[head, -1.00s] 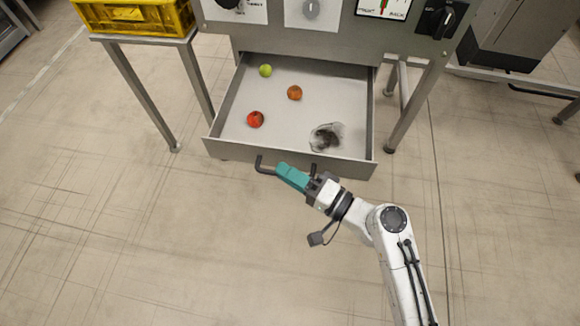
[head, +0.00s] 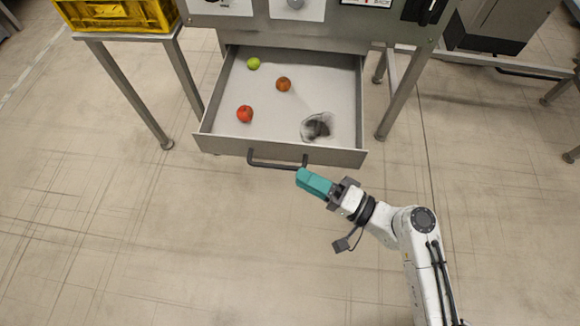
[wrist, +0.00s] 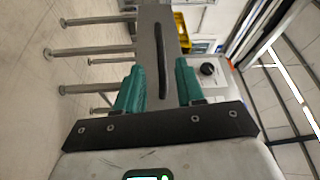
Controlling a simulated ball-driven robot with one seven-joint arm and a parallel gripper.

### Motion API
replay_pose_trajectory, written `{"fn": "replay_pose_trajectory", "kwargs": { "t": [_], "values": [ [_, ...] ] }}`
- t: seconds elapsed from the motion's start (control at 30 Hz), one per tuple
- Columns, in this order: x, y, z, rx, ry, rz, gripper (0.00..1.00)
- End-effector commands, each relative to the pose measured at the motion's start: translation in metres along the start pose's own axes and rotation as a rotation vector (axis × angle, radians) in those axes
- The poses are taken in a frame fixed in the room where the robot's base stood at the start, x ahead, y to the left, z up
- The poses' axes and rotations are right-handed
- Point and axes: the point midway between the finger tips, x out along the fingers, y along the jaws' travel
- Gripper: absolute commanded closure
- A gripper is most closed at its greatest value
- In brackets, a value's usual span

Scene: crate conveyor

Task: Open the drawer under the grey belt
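The grey drawer (head: 230,146) stands pulled out under the machine in the head view, its inside showing. Its dark bar handle (head: 275,165) runs along the front face. My gripper (head: 303,180) is in front of the drawer, just below the right end of the handle. In the wrist view, my gripper (wrist: 158,82) has its two teal fingers spread apart. The handle (wrist: 161,68) shows in the gap between them, ahead of the fingertips, and the drawer front (wrist: 150,30) is behind it. Nothing is held.
In the drawer lie a green fruit (head: 253,63), an orange fruit (head: 283,84), a red fruit (head: 244,114) and a dark item in clear wrap (head: 317,126). A yellow crate (head: 115,14) stands on a stand at left. The floor in front is clear.

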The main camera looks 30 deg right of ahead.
Motion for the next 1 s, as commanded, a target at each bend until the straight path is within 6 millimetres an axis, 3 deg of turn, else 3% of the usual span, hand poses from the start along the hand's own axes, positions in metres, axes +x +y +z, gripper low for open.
{"fn": "replay_pose_trajectory", "kwargs": {
  "t": [0.1,0.3,1.0],
  "values": [
    [-0.020,-0.001,0.000,0.000,0.002,0.002,0.62],
    [-0.039,0.000,0.000,-0.001,0.000,0.000,0.62],
    [-0.041,0.001,0.002,-0.008,-0.013,0.009,0.62]
  ]
}}
